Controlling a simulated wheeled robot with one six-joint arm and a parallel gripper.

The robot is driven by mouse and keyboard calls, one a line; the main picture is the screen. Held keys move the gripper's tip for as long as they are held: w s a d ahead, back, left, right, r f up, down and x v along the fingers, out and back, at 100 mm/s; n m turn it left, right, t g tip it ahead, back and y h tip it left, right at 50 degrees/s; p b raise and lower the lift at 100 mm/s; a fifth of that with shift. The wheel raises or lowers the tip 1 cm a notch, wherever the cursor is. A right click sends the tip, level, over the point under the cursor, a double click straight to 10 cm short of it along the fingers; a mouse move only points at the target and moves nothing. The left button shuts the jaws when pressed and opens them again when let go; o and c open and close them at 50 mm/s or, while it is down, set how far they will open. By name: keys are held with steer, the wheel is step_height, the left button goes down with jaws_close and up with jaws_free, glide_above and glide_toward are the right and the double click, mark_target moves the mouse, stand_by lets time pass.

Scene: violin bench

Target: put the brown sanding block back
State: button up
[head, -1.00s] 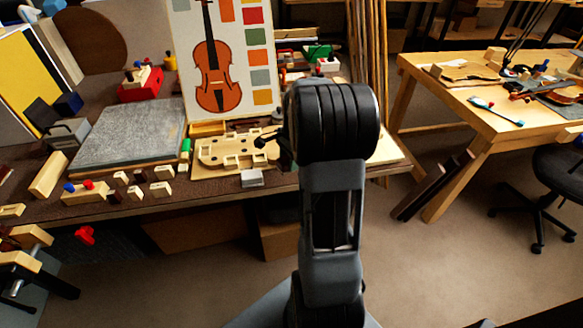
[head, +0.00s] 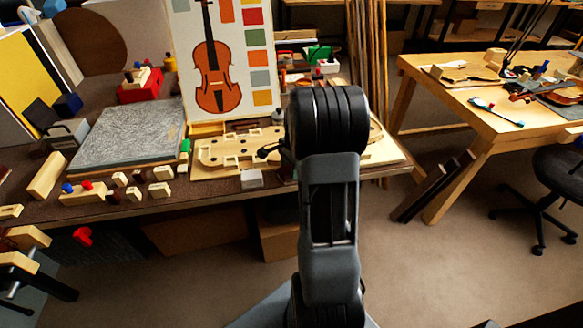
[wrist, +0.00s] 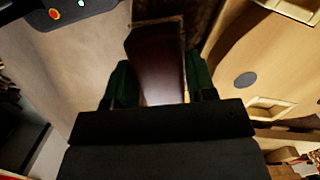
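The brown sanding block (wrist: 158,65) is a dark reddish-brown block in the wrist view. It lies lengthwise between the green-padded fingers of my gripper (wrist: 161,85), with a finger against each long side. Its near end is hidden by the gripper body. In the head view my own arm hides most of the gripper and the block.
A pale wooden board with cut-outs (head: 225,153) lies on the bench beside my arm, with a light grey block (head: 252,179) in front. A grey slab (head: 130,135) and several small wooden blocks are on the left. A violin picture (head: 218,60) stands behind.

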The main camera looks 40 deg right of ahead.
steer(key=o, duration=0.3)
step_height(320, 180, up, 11)
steer(key=d+p, duration=0.1)
steer(key=p, duration=0.1)
steer(key=s+a+n+t, duration=0.1)
steer(key=s+a+n, duration=0.3)
steer(key=a+n, duration=0.2)
steer(key=s+a+n+t+h, duration=0.1)
steer(key=s+a+n, duration=0.3)
steer(key=a+n, duration=0.2)
steer(key=s+a+r+n+t, duration=0.1)
steer(key=s+a+n, duration=0.3)
steer(key=a, duration=0.5)
steer(key=shift+a+r+n, duration=0.1)
steer(key=shift+a+n, duration=0.15)
steer(key=shift+n, duration=1.05)
steer(key=shift+t, duration=0.3)
steer(key=r+p, duration=0.5)
steer(key=r, duration=0.1)
steer(key=r+p, duration=0.5)
steer(key=r, duration=0.1)
steer(key=shift+s+a+p, duration=0.15)
steer(key=shift+s+p, duration=0.05)
steer(key=shift+p, duration=0.15)
